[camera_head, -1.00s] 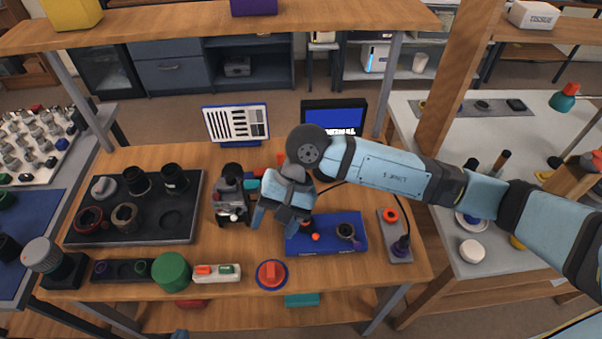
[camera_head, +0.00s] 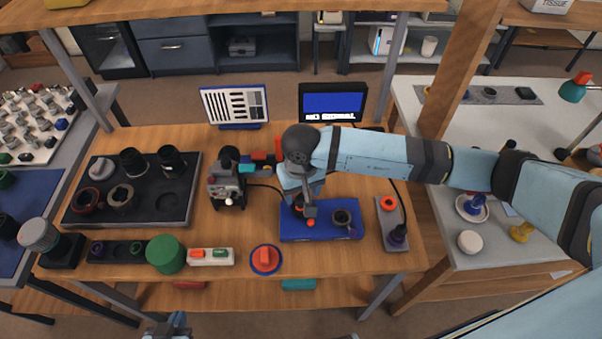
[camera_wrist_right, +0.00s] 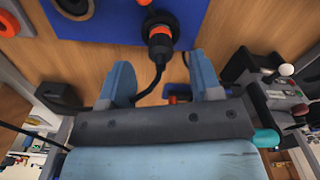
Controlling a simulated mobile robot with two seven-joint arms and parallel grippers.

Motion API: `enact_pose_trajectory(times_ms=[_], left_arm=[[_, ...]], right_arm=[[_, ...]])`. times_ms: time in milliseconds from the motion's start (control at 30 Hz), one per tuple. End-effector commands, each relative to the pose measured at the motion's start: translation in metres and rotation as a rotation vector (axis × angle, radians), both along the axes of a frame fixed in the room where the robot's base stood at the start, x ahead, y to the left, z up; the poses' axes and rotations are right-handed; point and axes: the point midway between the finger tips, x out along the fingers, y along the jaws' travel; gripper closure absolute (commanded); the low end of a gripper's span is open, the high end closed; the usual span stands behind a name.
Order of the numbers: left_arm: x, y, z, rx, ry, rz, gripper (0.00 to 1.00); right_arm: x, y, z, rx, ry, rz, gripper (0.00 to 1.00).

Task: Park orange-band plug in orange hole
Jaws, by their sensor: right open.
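The orange-band plug (camera_wrist_right: 160,38) is black with an orange ring and a cable. It stands on the blue block (camera_head: 320,233); the head view partly hides it behind my right gripper. My right gripper (camera_wrist_right: 162,78) is open and empty, its fingertips on either side of and just short of the plug, apart from it. It shows from above in the head view (camera_head: 303,205). The orange hole (camera_head: 390,204) is an orange ring on a grey plate (camera_head: 386,220), right of the blue block. My left gripper (camera_head: 175,325) barely shows at the bottom edge, and its fingers cannot be made out.
A dark ringed part (camera_head: 342,217) sits on the blue block. A microscope-like device (camera_head: 227,185) stands to the left. A monitor (camera_head: 332,104) is behind. A black tray (camera_head: 75,215) lies far left.

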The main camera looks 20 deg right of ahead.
Motion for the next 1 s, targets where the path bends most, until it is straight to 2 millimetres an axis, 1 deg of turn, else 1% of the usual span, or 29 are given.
enact_pose_trajectory(times_ms=[100, 300, 633, 667, 700, 867, 900, 933, 967, 1000], left_arm=[[0.0, 0.0, 0.003, -0.001, 0.0, 0.001, 1.0], [0.0, -0.001, 0.004, -0.003, 0.001, -0.001, 1.0], [0.0, -0.002, 0.004, -0.003, 0.001, -0.001, 1.0], [0.0, -0.002, 0.004, -0.003, 0.001, -0.001, 1.0], [0.0, -0.002, 0.004, -0.003, 0.001, -0.001, 1.0], [0.0, -0.002, 0.004, -0.003, 0.001, -0.001, 1.0], [0.0, -0.002, 0.004, -0.003, 0.001, -0.001, 1.0], [0.0, -0.002, 0.004, -0.003, 0.001, -0.001, 1.0], [0.0, -0.002, 0.004, -0.003, 0.001, -0.001, 1.0], [0.0, -0.002, 0.004, -0.003, 0.001, -0.001, 1.0]], right_arm=[[-0.001, 0.001, -0.018, 0.0, 0.003, -0.001, 0.42], [0.0, 0.0, -0.036, 0.0, 0.001, -0.002, 0.42], [0.0, 0.0, -0.039, 0.001, 0.0, 0.0, 0.42], [0.0, 0.0, -0.039, 0.001, 0.0, 0.0, 0.46], [0.0, 0.0, -0.039, 0.001, 0.0, 0.0, 0.55], [0.0, 0.0, -0.039, 0.001, 0.0, -0.001, 0.92], [0.0, 0.0, -0.039, 0.001, 0.0, 0.0, 0.95], [0.0, 0.0, -0.039, 0.001, 0.0, 0.0, 0.74], [0.0, 0.0, -0.039, 0.001, 0.0, -0.001, 0.81], [0.0, 0.0, -0.039, 0.001, 0.0, -0.001, 0.9]])
